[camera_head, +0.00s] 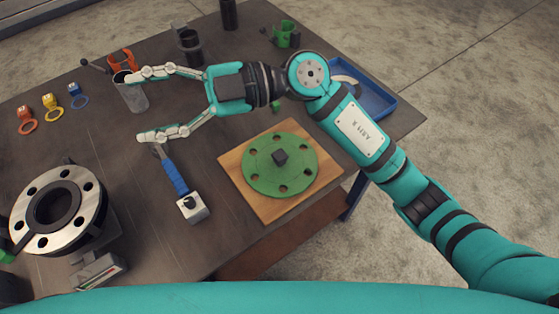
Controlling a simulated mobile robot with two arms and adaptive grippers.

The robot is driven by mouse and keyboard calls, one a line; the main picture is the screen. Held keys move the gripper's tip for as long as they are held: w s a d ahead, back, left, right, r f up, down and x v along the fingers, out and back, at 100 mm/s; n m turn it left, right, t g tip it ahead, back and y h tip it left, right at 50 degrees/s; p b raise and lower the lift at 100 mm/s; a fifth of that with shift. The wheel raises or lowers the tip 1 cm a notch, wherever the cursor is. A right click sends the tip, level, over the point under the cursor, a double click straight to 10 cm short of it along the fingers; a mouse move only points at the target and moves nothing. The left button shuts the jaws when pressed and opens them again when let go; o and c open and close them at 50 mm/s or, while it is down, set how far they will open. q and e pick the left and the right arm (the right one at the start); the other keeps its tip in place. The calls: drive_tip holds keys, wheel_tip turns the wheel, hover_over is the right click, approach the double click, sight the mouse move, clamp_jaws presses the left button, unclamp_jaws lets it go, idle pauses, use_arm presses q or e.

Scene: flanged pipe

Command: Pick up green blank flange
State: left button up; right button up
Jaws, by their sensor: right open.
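The green blank flange (263,173) is a round disc with several bolt holes and a dark square block at its centre. It lies flat on a square wooden board (244,193) near the table's right front edge. My right gripper (136,107) is open and empty, with its fingers pointing left. It is above the table, to the upper left of the flange and apart from it. Its fingertips are near a grey metal cup and a hammer handle; whether they touch either I cannot tell. My left gripper does not show.
A flanged pipe (87,197) stands at the left. A grey cup (133,95), small coloured tagged rings (53,106) and a blue tray (375,98) are also on the dark table (130,165).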

wheel_tip(320, 180, down, 6)
drive_tip(key=h, duration=0.5)
drive_tip(key=m+t+h+p, duration=0.2)
drive_tip(key=m+t+h, duration=0.3)
drive_tip(key=h, duration=0.8)
hover_over(279, 155)
drive_tip(key=f, duration=1.7)
drive_tip(key=shift+w+a+f, duration=0.1)
drive_tip(key=shift+a+f, duration=0.1)
drive_tip(key=shift+a, duration=0.2)
drive_tip(key=f+p, duration=0.1)
drive_tip(key=f, duration=0.1)
drive_tip(key=d+f+p, duration=0.1)
drive_tip(key=f, duration=0.1)
drive_tip(key=shift+f, duration=0.8)
clamp_jaws()
drive_tip(key=shift+r, duration=0.15)
